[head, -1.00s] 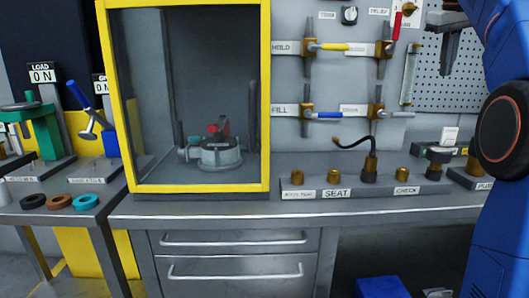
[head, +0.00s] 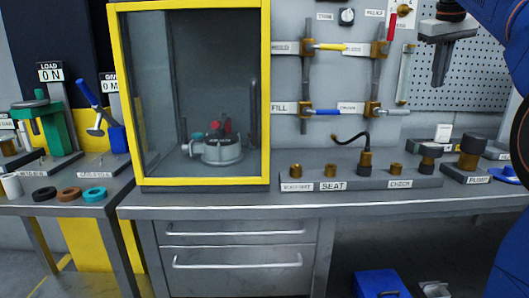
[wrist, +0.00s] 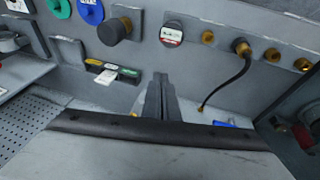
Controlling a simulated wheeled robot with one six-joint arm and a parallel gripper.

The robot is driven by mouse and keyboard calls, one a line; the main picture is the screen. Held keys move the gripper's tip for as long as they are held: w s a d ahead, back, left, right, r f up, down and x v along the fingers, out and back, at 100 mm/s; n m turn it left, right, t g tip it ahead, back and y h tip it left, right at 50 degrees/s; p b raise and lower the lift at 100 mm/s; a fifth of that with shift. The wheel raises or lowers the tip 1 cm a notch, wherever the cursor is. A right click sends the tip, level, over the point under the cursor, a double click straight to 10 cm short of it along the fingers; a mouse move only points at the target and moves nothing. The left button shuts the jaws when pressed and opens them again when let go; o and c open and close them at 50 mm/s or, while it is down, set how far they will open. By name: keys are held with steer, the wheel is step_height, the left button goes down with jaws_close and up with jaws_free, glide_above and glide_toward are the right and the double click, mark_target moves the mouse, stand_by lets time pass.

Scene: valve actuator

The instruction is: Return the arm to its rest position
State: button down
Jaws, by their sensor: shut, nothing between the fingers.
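My gripper (head: 441,66) hangs in the upper right of the head view, in front of the pegboard, fingers pointing down. Its fingers are together and hold nothing. My blue arm fills the right edge of the head view. In the wrist view the shut fingers (wrist: 160,102) show as a dark upright pair at the centre, with nothing between them. The gripper appears clear of the bench and its fittings.
A yellow-framed cabinet (head: 265,100) holds a valve body (head: 221,150). A rail of fittings (head: 360,182) lies on the bench right of it. Valve pipes with yellow (head: 334,46) and blue (head: 323,112) handles are on the wall. A blue bin (head: 381,283) stands below.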

steer(key=s+a+f, duration=0.5)
steer(key=s+f, duration=0.5)
steer(key=f, duration=0.4)
steer(key=s+a+f+y, duration=0.1)
steer(key=s+a+f, duration=0.5)
steer(key=s+f, duration=0.5)
steer(key=s+a+f+t+y, duration=0.1)
steer(key=s+a+f, duration=0.5)
steer(key=s+f, duration=0.5)
step_height(320, 180, down, 8)
steer(key=shift+a+r+m, duration=0.1)
steer(key=shift+a+m, duration=0.15)
steer(key=shift+m, duration=0.15)
